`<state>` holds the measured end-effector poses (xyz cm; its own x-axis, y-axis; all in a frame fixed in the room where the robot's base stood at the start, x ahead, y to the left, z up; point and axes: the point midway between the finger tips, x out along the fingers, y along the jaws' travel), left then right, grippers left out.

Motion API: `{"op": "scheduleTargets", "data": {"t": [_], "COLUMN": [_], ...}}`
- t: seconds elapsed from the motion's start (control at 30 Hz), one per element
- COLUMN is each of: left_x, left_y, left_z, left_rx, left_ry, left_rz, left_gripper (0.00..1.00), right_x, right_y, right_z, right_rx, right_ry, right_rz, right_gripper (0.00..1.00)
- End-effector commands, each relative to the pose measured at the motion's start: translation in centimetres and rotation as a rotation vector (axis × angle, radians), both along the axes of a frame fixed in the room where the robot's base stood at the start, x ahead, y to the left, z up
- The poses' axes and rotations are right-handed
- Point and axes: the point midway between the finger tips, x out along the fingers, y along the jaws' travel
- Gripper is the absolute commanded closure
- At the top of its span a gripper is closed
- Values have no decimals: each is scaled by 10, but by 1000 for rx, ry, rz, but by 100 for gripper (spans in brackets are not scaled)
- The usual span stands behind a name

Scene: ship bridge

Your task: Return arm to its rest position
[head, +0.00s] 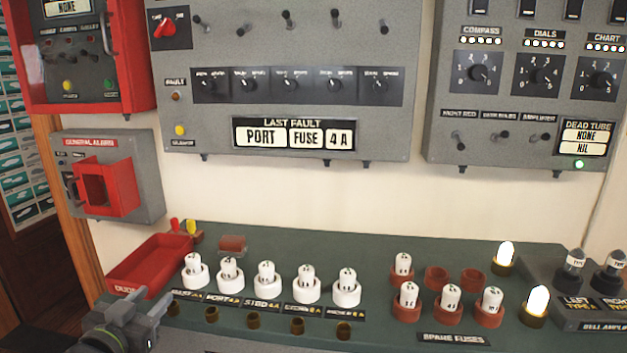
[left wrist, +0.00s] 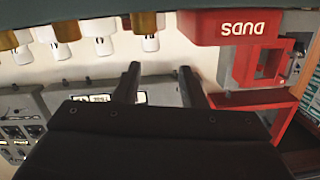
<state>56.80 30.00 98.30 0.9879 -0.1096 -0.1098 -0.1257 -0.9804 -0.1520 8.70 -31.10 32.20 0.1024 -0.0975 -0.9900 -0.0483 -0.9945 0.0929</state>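My left gripper (head: 138,318) is low at the left of the head view, in front of the green fuse bench (head: 380,262) and near the red DUDS tray (head: 150,262). In the left wrist view, which is upside down, its two dark fingers (left wrist: 160,72) stand apart with nothing between them. The DUDS tray (left wrist: 238,27) shows beyond the fingers there, apart from them. My right gripper is in neither view.
A row of white fuses (head: 266,275) stands in white holders on the bench. Spare fuses (head: 448,299) stand in red holders, and lit lamps (head: 536,301) are at the right. A red alarm box (head: 104,188) and grey panels (head: 285,80) are on the wall.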

Motion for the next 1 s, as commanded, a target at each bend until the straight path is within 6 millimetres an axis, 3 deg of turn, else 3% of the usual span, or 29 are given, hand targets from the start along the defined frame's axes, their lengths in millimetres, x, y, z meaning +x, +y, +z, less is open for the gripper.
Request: {"op": "scheduleTargets", "data": {"t": [0.03,0.1,0.17,0.3,0.5,0.73,0.77,1.0], "left_x": [-19,-47,-74,-147,-241,-331,-337,-316], "left_y": [1,4,6,9,8,3,3,10], "left_z": [-36,-79,-113,-179,-230,-255,-258,-311], "left_rx": [-2,7,14,23,26,18,17,16], "left_ry": [94,220,329,580,865,1120,1140,1156], "left_rz": [29,70,106,183,270,344,349,342], "left_gripper": [62,62,62,62,62,62,62,62], "right_x": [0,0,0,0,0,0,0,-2], "right_y": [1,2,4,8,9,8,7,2], "right_z": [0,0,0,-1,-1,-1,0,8], "right_rx": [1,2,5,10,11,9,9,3], "right_ry": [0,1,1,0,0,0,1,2], "right_rz": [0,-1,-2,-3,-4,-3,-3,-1], "right_gripper": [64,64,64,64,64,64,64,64]}}
